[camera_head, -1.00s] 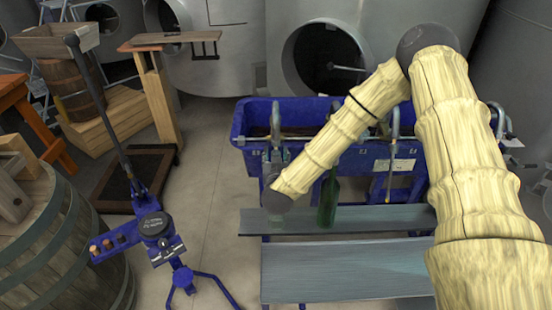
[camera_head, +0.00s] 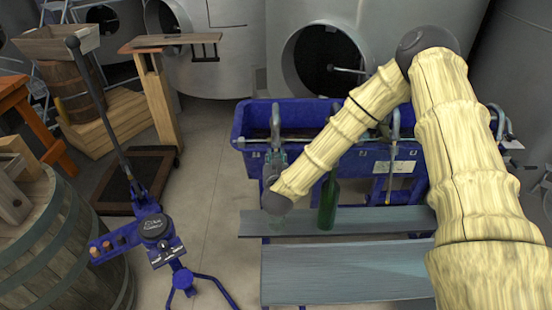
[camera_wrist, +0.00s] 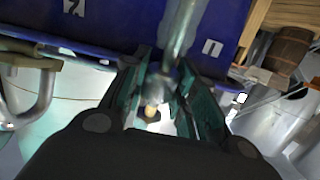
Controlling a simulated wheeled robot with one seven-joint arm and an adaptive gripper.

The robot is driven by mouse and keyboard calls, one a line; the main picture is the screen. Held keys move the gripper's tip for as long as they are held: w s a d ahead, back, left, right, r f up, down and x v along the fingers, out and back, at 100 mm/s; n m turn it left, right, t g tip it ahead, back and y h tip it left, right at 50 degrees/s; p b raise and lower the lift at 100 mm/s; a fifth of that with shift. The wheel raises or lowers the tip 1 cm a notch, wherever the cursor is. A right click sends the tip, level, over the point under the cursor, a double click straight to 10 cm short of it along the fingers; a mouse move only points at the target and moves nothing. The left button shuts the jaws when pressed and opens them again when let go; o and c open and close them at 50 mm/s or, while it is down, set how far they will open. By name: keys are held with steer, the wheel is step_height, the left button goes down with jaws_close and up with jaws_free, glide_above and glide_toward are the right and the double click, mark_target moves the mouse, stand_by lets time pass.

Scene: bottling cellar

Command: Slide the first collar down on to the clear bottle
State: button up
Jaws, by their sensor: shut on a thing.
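In the head view my wrist hides most of the gripper, at the left end of the upper grey shelf. A faint clear shape, likely the clear bottle (camera_head: 281,226), shows just below my wrist on that shelf. Its neck is hidden, and I cannot tell whether the held thing touches it. A green bottle (camera_head: 327,207) stands upright to the right.
A blue filler trough (camera_head: 310,150) with curved metal spouts (camera_head: 393,122) stands behind the shelf (camera_head: 385,218). A lower grey shelf (camera_head: 345,272) lies in front. A blue stand with a long lever (camera_head: 157,228) and a barrel (camera_head: 60,255) are at left. Open floor separates stand and shelves.

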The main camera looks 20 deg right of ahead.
steer(key=shift+s+f+b, duration=0.2)
steer(key=shift+f+b, duration=0.3)
steer(key=shift+f, duration=0.4)
stand_by(0.6)
steer(key=o, duration=0.7)
steer(key=shift+c, duration=0.2)
steer(key=p+v, duration=0.1)
steer(key=v, duration=0.7)
stand_by(0.6)
